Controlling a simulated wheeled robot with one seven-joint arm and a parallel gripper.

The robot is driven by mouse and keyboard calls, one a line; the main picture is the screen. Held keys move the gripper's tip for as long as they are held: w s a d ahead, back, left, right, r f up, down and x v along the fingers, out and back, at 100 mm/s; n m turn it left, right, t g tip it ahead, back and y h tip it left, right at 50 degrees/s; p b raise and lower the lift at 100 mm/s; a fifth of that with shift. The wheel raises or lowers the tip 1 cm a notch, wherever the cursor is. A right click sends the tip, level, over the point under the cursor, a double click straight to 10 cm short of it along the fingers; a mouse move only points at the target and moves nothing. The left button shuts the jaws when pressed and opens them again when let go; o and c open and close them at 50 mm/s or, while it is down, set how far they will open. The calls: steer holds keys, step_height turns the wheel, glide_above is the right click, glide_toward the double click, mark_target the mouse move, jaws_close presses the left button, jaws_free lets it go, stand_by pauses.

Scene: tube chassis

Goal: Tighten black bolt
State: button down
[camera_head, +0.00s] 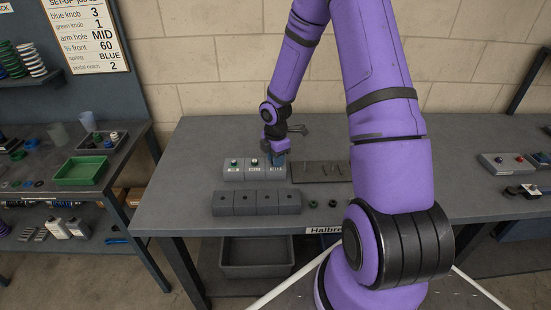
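My gripper (276,156) is small in view and points down over the right end of a light grey labelled block row (233,174) on the grey table. It hides part of the right block, and its fingers are too small to tell open from shut. A dark bolt or knob (254,162) stands on the middle block, just left of my gripper. I cannot tell which piece is the black bolt, or whether my gripper touches anything.
A dark grey block row (256,209) with holes lies in front. Small black rings (313,204) lie to its right. A dark flat tray (312,181) with thin upright pieces is right of the labelled blocks. The table's left side is clear.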

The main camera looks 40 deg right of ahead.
steer(key=m, duration=0.5)
stand_by(0.3)
steer(key=m, duration=0.5)
steer(key=c, duration=0.8)
jaws_free()
steer(key=shift+m, duration=0.4)
step_height(320, 180, up, 11)
steer(key=shift+f, duration=0.1)
